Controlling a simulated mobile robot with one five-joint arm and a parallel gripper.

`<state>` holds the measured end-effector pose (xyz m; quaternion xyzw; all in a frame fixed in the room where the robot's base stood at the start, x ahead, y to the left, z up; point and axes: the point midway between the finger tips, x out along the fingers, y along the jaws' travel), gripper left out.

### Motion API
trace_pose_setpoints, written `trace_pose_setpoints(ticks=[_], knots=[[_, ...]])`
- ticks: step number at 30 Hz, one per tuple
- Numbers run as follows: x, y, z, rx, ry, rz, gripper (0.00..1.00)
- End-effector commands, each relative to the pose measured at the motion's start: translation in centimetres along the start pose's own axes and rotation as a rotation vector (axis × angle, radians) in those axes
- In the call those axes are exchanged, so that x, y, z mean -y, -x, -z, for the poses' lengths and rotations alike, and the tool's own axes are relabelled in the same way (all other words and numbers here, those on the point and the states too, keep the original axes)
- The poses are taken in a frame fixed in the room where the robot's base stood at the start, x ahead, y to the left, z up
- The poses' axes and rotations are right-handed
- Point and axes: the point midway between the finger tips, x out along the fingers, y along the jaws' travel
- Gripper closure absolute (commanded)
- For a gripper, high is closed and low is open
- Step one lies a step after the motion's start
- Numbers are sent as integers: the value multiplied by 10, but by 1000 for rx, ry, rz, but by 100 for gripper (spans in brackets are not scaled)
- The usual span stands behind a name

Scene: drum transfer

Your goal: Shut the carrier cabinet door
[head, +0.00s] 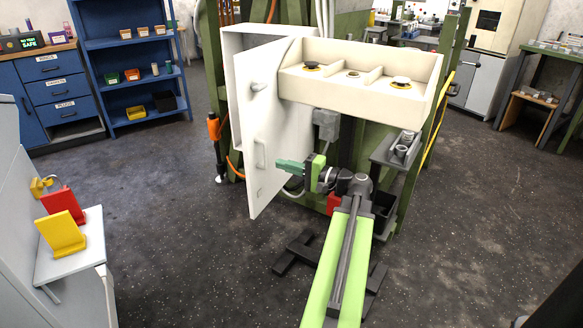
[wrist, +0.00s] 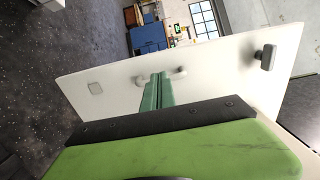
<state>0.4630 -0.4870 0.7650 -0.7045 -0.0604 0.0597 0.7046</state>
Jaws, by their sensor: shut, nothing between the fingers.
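The carrier cabinet door (head: 278,130) is a white panel standing open at an angle to its white cabinet (head: 238,42). It carries a dark-grey latch knob (head: 258,87) near the top and a pale bar handle (head: 260,153) lower down. My gripper (head: 279,164), with green fingers, is shut and empty in front of the door, just right of the handle. In the wrist view the fingers (wrist: 157,85) point at the door (wrist: 115,85) and overlap the handle (wrist: 178,73), partly hiding it. I cannot tell whether they touch it. The knob (wrist: 267,57) is to the right there.
A cream tray (head: 355,92) with several round parts sits above my arm, right of the door. A grey shelf (head: 395,150) is on the green frame. A side table (head: 75,245) with yellow and red holders stands at left. The floor (head: 165,200) left of the door is clear.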

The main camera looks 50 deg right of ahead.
Motion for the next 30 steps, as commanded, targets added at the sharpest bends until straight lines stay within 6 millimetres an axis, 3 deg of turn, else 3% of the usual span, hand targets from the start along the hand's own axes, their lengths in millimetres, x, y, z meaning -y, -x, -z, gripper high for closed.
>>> trace_pose_setpoints(ticks=[6, 12, 24, 25, 30], knots=[[0, -49, 0, 2, 0, -1, 100], [0, -78, 1, 1, 0, -1, 100], [0, -87, 0, -1, -1, -1, 100], [0, -87, 10, -2, -1, -1, 100], [0, -88, 2, -16, 0, -1, 100]])
